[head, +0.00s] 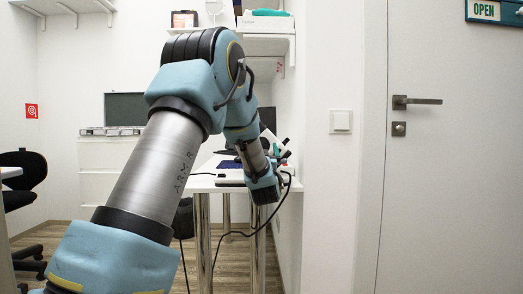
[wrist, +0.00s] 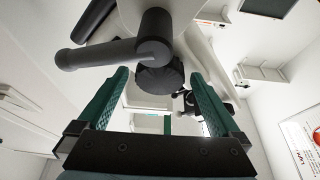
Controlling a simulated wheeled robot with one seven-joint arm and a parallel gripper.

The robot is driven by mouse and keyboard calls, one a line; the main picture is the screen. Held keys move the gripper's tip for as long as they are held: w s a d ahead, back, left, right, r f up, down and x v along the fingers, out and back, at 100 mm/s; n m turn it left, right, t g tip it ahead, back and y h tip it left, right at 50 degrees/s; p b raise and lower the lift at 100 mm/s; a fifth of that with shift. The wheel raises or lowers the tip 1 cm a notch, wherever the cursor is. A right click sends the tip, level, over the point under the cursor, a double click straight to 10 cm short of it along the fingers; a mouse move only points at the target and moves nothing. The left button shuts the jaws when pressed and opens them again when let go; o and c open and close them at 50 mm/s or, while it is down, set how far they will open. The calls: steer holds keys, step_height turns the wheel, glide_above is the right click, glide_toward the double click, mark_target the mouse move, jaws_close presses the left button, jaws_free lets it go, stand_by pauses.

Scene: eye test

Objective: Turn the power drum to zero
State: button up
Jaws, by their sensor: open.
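In the wrist view, my gripper (wrist: 159,76) is open, with one green ribbed finger on each side. A dark ribbed round knob (wrist: 160,76), possibly the power drum, shows between the fingertips; I cannot tell whether they touch it. A dark grey cylindrical arm (wrist: 100,53) runs left from the knob's hub. A pale instrument body (wrist: 180,12) is behind it. No scale or zero mark is readable. In the head view, my arm reaches down to the table, beside a white and dark instrument (head: 269,136) partly hidden by the arm. The fingers cannot be made out there.
The white table (head: 203,183) has metal legs, with a black cable (head: 237,234) hanging below it. A white wall with a light switch (head: 341,121) and a door (head: 450,190) is on the right. A black chair (head: 25,170) stands at left. Wooden floor shows around the legs.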

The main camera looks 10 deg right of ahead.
steer(key=v, duration=1)
steer(key=shift+s+f, duration=0.2)
steer(key=shift+s, duration=0.15)
steer(key=shift+a, duration=0.1)
steer(key=s+a+f+g+y, duration=0.1)
steer(key=a+f+g, duration=0.9)
steer(key=f, duration=0.4)
steer(key=s+a+f+g+y, duration=0.1)
steer(key=s+a+f+g, duration=0.2)
steer(key=s+a, duration=0.3)
steer(key=s+a+f+n+g+y, duration=0.1)
steer(key=s+a+f+g, duration=0.25)
steer(key=s, duration=0.55)
steer(key=s+a+f+g+y, duration=0.1)
steer(key=s+a+f+g, duration=0.3)
steer(key=s, duration=0.3)
step_height(320, 180, up, 34)
steer(key=a+p, duration=0.1)
steer(key=p, duration=3.1)
steer(key=shift+a+p, duration=0.25)
steer(key=shift+p, duration=0.1)
